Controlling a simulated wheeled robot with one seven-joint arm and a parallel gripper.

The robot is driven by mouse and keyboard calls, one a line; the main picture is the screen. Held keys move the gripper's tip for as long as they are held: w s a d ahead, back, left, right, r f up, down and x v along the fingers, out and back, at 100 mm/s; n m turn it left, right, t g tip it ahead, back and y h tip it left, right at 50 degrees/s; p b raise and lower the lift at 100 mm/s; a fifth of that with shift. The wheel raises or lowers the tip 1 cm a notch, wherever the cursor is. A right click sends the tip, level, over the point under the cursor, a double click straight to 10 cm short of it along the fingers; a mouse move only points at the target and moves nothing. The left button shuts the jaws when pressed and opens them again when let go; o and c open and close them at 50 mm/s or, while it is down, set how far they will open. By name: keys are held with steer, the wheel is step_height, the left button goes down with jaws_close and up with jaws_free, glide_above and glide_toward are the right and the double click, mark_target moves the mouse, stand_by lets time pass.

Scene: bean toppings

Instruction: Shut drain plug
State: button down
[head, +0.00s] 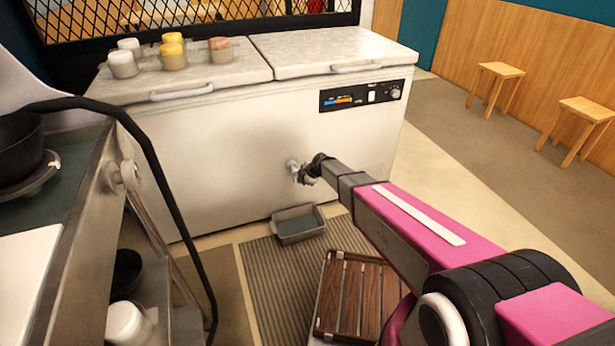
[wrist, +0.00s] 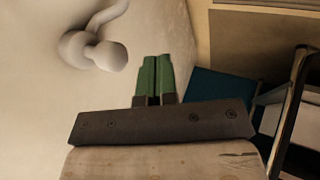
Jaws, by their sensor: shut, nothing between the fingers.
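The drain plug (head: 293,166) is a small whitish knob-like fitting low on the front of the white chest freezer (head: 235,140). In the wrist view the drain plug (wrist: 95,45) is a rounded pale piece with a curved arm, at the upper left. My gripper (head: 303,174) is at the freezer front, beside or partly in front of the plug in the head view. In the wrist view my gripper (wrist: 157,62) has its green fingers together and empty, to the right of the plug with a gap between them in the picture. Whether they touch the freezer cannot be told.
A grey tray (head: 299,224) lies on the floor below the plug. A wooden slatted stool or crate (head: 350,300) stands under my arm. A metal counter (head: 85,210) with a black rail is at the left. Open floor (head: 440,170) lies to the right.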

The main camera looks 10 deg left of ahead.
mark_target(297, 170)
steer(key=shift+w+a+r, duration=0.1)
steer(key=shift+w+a, duration=0.4)
steer(key=shift+w, duration=0.35)
steer(key=shift+w+a+r, duration=0.1)
steer(key=shift+w+a, duration=0.35)
steer(key=shift+w, duration=0.35)
steer(key=shift+w+a, duration=0.4)
steer(key=shift+w, duration=0.3)
steer(key=shift+w+a, duration=0.4)
steer(key=shift+w, duration=0.25)
